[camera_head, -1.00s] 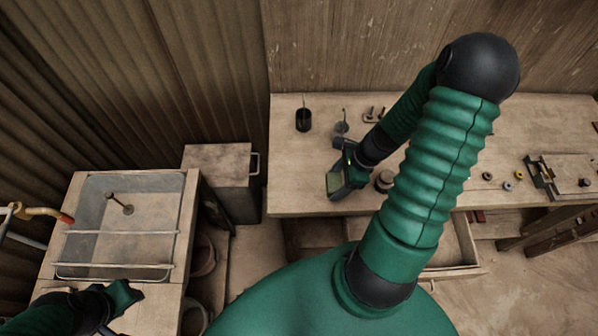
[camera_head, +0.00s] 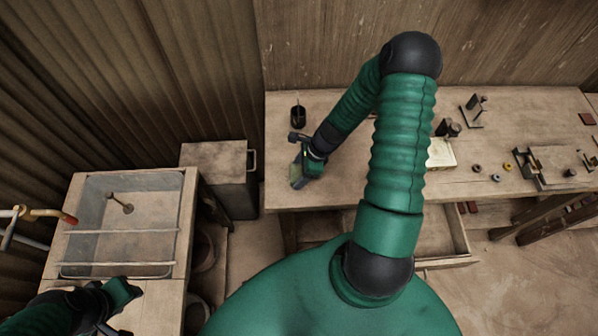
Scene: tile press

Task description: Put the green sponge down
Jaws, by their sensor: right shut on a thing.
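The green sponge (camera_head: 295,173) is a small, dull green piece at the tip of my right gripper (camera_head: 297,168), over the left part of the workbench (camera_head: 350,194). My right gripper is shut on it. I cannot tell whether the sponge touches the bench top. My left gripper (camera_head: 128,294) is at the lower left, by the front of the sink counter, and whether its jaws are open or shut is not clear.
A black cup (camera_head: 298,116) stands behind my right gripper. A sink (camera_head: 128,215) with bars across it is on the left, beside a box cabinet (camera_head: 218,165). Rings and a press fixture (camera_head: 555,165) lie on the bench's right. The bench's front left is mostly bare.

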